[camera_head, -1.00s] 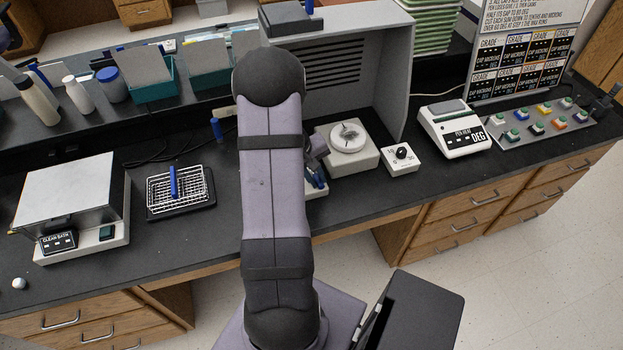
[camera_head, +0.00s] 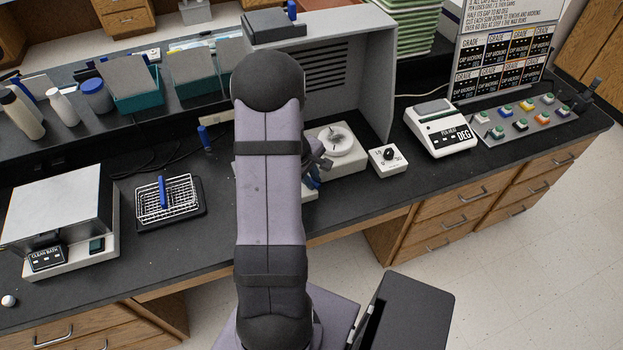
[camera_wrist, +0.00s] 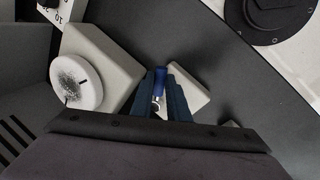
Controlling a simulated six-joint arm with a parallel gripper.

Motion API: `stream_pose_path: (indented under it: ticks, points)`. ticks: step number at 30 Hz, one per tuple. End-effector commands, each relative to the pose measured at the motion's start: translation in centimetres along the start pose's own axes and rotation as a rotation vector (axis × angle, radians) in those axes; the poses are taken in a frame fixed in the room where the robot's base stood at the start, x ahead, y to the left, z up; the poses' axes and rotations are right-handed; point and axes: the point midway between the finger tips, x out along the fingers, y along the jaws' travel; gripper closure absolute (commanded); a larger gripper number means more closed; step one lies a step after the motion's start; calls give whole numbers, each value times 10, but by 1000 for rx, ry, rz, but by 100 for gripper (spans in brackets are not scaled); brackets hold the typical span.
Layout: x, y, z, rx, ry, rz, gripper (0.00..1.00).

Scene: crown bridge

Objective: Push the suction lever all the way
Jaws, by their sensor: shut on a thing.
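My gripper (camera_wrist: 162,92) points down over the bench, its dark fingers shut on a blue-handled piece (camera_wrist: 160,78) with a shiny metal end. A pale block (camera_wrist: 187,92) lies just beyond it; I cannot tell whether the two are joined. In the head view my gripper (camera_head: 315,172) is mostly hidden behind my arm, in front of the grey hood (camera_head: 377,75). No label marks the suction lever. An upright blue handle (camera_head: 291,10) stands by the black box (camera_head: 273,28) on top of the hood. Another blue upright handle (camera_head: 204,138) stands on the bench to the left.
A white round-topped device (camera_head: 348,160) and a dial box (camera_head: 388,158) stand right of my gripper. A wire basket (camera_head: 180,203) and a lidded bath (camera_head: 60,215) stand left. A button panel (camera_head: 530,120) is far right. Bare bench lies between basket and arm.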

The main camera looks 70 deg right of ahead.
Motion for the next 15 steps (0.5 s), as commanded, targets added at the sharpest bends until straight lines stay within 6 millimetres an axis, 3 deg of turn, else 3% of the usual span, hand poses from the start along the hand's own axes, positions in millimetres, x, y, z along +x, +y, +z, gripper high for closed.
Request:
stream_pose_path:
  ticks: [4,5,6,15]
  points:
    - [-1,2,-2,1,5,4,100]
    - [-1,2,-2,1,5,4,81]
    - [-1,2,-2,1,5,4,78]
    - [-1,1,-1,1,2,2,78]
